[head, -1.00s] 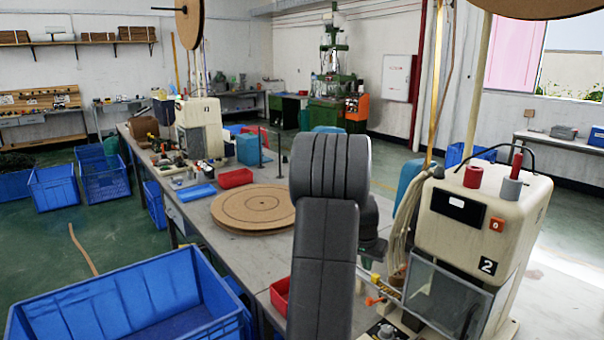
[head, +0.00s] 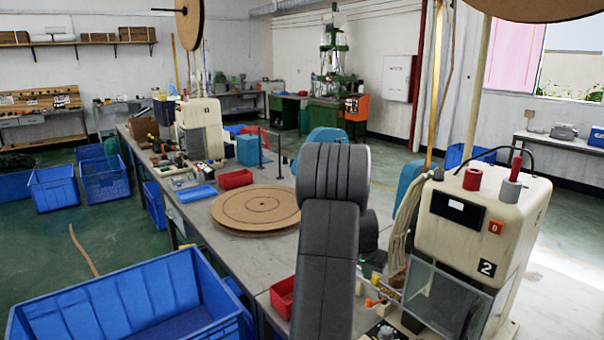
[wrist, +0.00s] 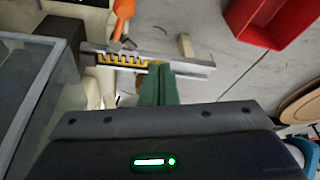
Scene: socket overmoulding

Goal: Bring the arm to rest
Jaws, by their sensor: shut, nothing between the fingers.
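My arm stands up in the lower middle of the head view and hides my gripper there. In the wrist view my gripper (wrist: 158,84) shows as two green fingers pressed together, shut and empty. The fingers point toward a metal rail with a yellow toothed strip (wrist: 122,59). I cannot tell whether they touch it. An orange part (wrist: 123,14) stands beyond the rail. The machine marked 2 (head: 487,225) is to the right of my arm in the head view.
A grey worktable (head: 232,250) carries round brown discs (head: 256,207) and red bins (head: 235,179). A red bin also shows in the wrist view (wrist: 268,28). A clear guard box (head: 440,300) fronts the machine. A large blue crate (head: 130,300) stands at the lower left.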

